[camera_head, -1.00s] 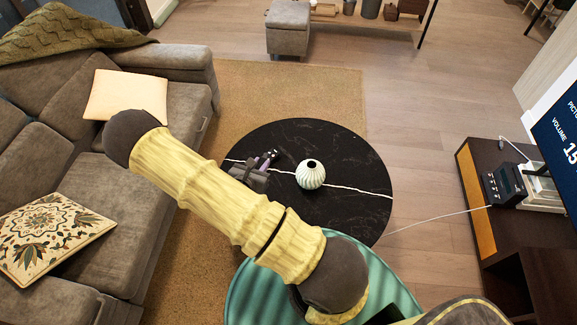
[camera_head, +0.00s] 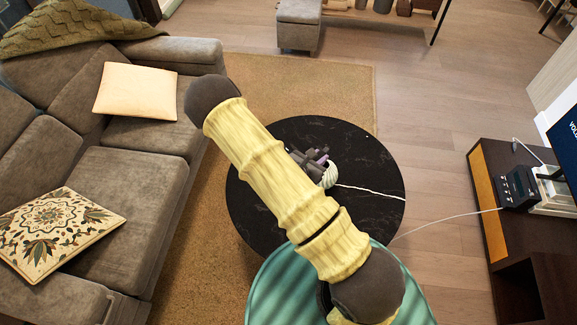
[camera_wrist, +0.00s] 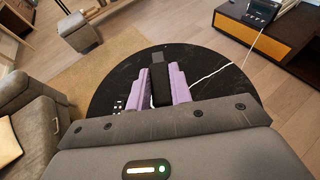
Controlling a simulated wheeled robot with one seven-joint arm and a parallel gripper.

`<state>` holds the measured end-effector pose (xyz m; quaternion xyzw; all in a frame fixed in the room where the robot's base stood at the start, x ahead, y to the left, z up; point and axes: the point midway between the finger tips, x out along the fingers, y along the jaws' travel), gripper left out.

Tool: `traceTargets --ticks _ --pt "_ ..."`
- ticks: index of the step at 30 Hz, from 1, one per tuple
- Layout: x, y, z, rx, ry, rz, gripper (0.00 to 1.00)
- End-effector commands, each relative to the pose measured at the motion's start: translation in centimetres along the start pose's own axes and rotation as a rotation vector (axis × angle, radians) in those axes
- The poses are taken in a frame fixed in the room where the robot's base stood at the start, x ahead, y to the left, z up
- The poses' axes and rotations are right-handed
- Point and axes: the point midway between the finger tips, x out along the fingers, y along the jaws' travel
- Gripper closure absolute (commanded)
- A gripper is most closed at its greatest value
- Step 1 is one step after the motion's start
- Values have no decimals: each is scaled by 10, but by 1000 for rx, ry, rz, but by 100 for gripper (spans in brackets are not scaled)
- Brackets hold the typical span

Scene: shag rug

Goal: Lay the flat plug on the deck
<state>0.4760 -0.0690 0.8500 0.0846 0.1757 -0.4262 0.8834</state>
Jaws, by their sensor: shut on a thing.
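A black box with buttons, likely the deck (camera_head: 516,188), sits on the low cabinet at right. It also shows in the wrist view (camera_wrist: 262,12).
A teal round surface (camera_head: 270,290) is nearer. A sofa (camera_head: 130,190) stands left. A white cable (camera_head: 445,222) runs to the cabinet (camera_head: 500,235). The floor between table and cabinet is clear.

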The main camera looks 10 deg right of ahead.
Motion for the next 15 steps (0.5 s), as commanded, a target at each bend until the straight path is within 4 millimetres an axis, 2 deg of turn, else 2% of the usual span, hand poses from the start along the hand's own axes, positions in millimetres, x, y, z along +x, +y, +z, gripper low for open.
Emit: traceTargets --ticks 9,11,15 --pt "1 2 -2 0 0 3 99" --pt "4 4 -7 -2 1 7 99" --pt "20 19 -28 -10 6 31 99"
